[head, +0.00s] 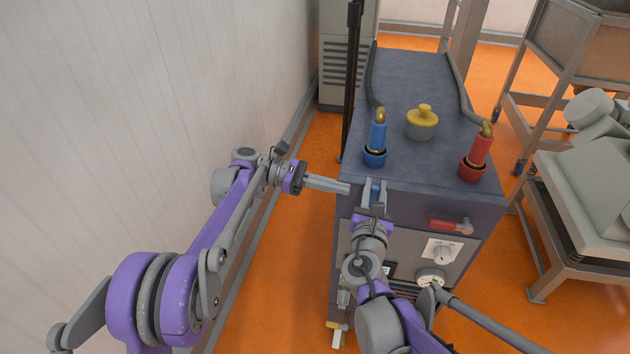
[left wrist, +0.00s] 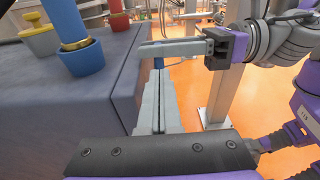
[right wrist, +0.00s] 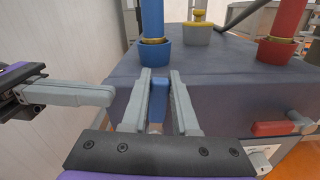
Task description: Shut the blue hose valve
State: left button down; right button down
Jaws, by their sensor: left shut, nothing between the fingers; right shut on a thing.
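The blue hose valve handle (right wrist: 183,98) is at the front top edge of the dark cabinet (head: 420,90), below the blue hose fitting (head: 376,140). My right gripper (head: 374,190) is shut on this handle, one finger on each side; the fingers hide part of it. A bit of blue also shows in the left wrist view (left wrist: 158,62). My left gripper (head: 346,188) is shut and empty, just left of the right gripper's fingers at the cabinet's front left corner. Its fingers point toward the handle in the right wrist view (right wrist: 108,96).
A red valve handle (head: 446,225) lies sideways on the cabinet front, right of my right gripper. A red hose fitting (head: 475,155) and a yellow-topped knob (head: 422,122) stand on top. A wall (head: 150,100) runs along the left. A metal rack (head: 560,200) stands at right.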

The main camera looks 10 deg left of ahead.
pick_arm(q)
jog(key=shift+d+f, duration=0.15)
jog(key=shift+d, duration=0.85)
jog(key=shift+d+f, duration=0.15)
jog(key=shift+d, duration=0.85)
jog(key=shift+d+r+y, duration=0.1)
jog(key=shift+d+y, duration=0.2)
jog(key=shift+d, duration=0.15)
pick_arm(e)
jog(key=shift+a, duration=0.1)
pick_arm(q)
jog(key=shift+d, duration=0.1)
pick_arm(e)
jog(key=shift+a, duration=0.1)
jog(key=shift+s+a, duration=0.1)
jog(key=shift+a, duration=0.05)
pick_arm(q)
jog(key=shift+d, duration=0.15)
pick_arm(e)
jog(key=c, duration=0.7)
grip_release()
